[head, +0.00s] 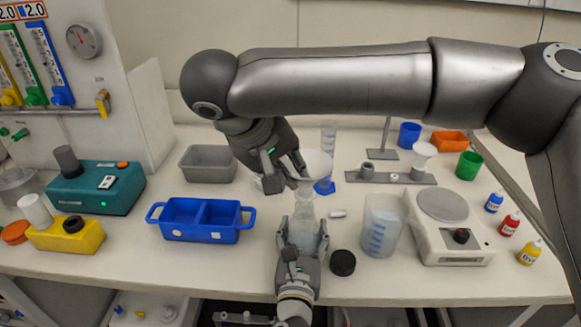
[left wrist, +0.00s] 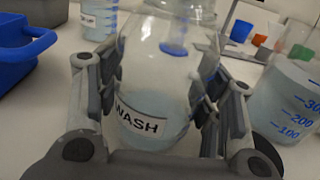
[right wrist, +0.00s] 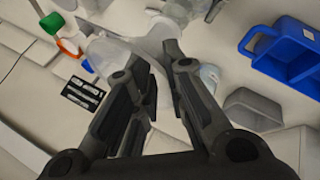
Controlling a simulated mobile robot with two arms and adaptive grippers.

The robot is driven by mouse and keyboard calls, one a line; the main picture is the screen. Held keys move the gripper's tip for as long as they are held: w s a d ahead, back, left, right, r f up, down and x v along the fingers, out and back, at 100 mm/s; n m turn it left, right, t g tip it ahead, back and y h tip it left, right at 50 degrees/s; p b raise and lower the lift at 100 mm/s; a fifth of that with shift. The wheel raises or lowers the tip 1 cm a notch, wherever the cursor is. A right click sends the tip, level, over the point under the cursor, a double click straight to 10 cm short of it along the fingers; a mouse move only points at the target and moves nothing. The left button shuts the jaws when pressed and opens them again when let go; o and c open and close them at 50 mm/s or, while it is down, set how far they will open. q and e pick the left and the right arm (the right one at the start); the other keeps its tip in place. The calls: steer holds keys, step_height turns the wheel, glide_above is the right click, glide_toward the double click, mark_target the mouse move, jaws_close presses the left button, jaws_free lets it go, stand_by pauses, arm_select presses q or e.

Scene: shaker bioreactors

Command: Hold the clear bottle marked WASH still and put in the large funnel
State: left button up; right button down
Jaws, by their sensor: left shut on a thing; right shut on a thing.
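The clear bottle marked WASH (left wrist: 150,75) stands upright on the bench with pale liquid in it. It also shows in the head view (head: 306,212). My left gripper (head: 303,240) is shut around its body, one finger on each side, in the left wrist view too (left wrist: 155,105). My right gripper (head: 286,178) is shut on the large white translucent funnel (head: 318,164), by its left side in the head view. The funnel is just above and slightly right of the bottle's neck. Whether its stem is in the mouth I cannot tell.
A dark cap (head: 343,262) and a small white bar (head: 338,213) lie near the bottle. A beaker (head: 381,228) and a balance (head: 445,210) stand right. A blue two-part tray (head: 200,236) stands left. A blue-footed cylinder (head: 328,138) is behind the funnel.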

steer(key=shift+f, duration=1.4)
stand_by(1.6)
steer(key=c, duration=1.4)
jaws_free()
arm_select(q)
steer(key=o, duration=1.4)
arm_select(e)
steer(key=v, duration=1.2)
steer(key=shift+s, duration=0.1)
arm_select(q)
steer(key=shift+s, duration=0.1)
